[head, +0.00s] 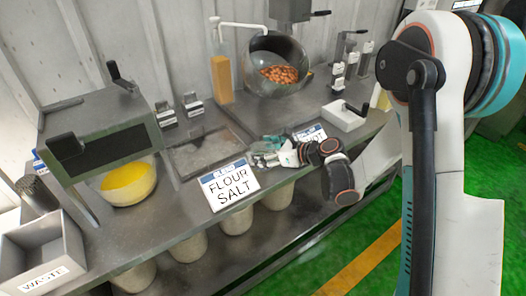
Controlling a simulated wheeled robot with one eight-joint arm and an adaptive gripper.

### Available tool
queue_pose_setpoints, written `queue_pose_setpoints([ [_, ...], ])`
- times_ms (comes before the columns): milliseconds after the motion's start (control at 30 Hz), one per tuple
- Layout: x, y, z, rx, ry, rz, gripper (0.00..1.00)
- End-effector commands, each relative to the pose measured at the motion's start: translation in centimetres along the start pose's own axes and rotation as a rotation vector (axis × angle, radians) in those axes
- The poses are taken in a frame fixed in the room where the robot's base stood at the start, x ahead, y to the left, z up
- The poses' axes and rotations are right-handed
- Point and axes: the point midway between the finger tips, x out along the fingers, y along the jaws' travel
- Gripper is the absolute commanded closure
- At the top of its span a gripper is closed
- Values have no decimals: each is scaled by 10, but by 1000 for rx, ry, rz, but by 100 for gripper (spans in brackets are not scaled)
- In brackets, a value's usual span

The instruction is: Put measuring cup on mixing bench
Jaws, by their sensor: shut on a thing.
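My gripper (268,154) reaches in from the right, low over the front part of the steel bench (175,222), just behind the "FLOUR SALT" sign. It is shut on a small pale grey thing, probably the measuring cup; its shape is too small and too covered by the fingers to make out. I cannot tell whether that thing touches the bench. No other measuring cup can be made out.
The "FLOUR SALT" sign (230,187) stands at the front edge. A recessed tray (200,152) lies left of my gripper. A yellow-filled bowl (127,184) and waste bin (42,258) stand left.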

Motion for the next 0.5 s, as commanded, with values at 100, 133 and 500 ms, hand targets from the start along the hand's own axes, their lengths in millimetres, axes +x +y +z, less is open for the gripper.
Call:
queue_pose_setpoints([
  [100,1,0,-2,0,0,0,56],
  [133,1,0,-2,0,0,0,56],
  [500,1,0,-2,0,0,0,8],
])
